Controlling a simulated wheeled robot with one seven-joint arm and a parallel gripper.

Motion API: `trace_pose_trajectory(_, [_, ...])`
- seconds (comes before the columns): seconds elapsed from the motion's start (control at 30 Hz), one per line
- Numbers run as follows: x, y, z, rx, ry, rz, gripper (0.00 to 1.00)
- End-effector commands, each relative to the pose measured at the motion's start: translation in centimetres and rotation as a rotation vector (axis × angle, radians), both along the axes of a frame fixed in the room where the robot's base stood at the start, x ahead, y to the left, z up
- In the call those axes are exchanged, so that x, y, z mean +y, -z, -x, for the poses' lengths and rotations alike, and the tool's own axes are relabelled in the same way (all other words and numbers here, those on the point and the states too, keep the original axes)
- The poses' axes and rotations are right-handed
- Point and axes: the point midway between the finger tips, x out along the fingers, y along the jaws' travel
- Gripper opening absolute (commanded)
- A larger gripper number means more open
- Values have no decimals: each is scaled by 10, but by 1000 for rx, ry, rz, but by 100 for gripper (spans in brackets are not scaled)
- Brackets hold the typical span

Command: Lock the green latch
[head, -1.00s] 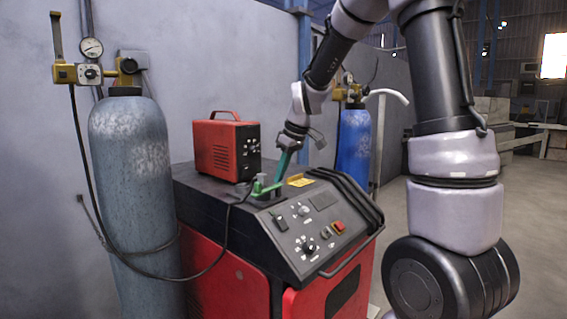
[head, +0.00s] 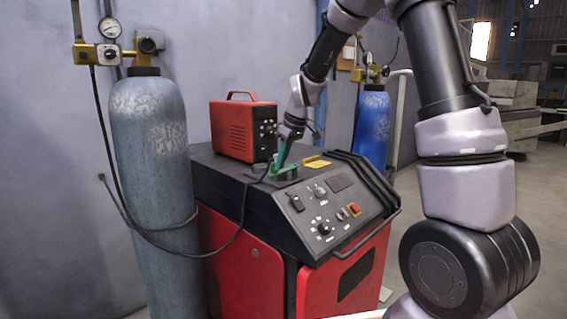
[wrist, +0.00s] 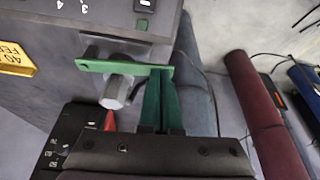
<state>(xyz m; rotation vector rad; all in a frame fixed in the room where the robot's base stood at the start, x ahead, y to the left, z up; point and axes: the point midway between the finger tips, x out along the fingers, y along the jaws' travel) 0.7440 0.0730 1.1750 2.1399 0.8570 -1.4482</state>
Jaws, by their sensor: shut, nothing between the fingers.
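The green latch (head: 287,172) is on top of the red and black welding machine, near the back edge of its sloped control panel. In the wrist view the latch (wrist: 118,66) is a flat green bar lying across a grey hex-shaped bolt or post (wrist: 117,92). My gripper (head: 276,168) reaches down from above with its green fingers shut and nothing between them. In the wrist view the fingertips (wrist: 160,74) are at the right end of the bar, touching or very close to it. The fingers hide part of the latch in the head view.
A red box-shaped unit (head: 243,129) stands on the machine just left of my gripper. A yellow label (head: 315,163) lies right of the latch. A grey cylinder (head: 150,190) and hose stand left; a blue cylinder (head: 373,125) stands behind right.

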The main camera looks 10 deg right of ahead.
Motion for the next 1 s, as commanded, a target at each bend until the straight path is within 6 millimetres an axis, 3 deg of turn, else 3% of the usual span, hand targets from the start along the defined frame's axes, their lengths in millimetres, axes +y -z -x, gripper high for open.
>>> trace_pose_trajectory(0.13, [10,1,-7,0,-1,0,0])
trace_pose_trajectory(0.4, [10,0,-7,0,-1,0,0])
trace_pose_trajectory(1.0, [-4,0,1,0,-1,0,0])
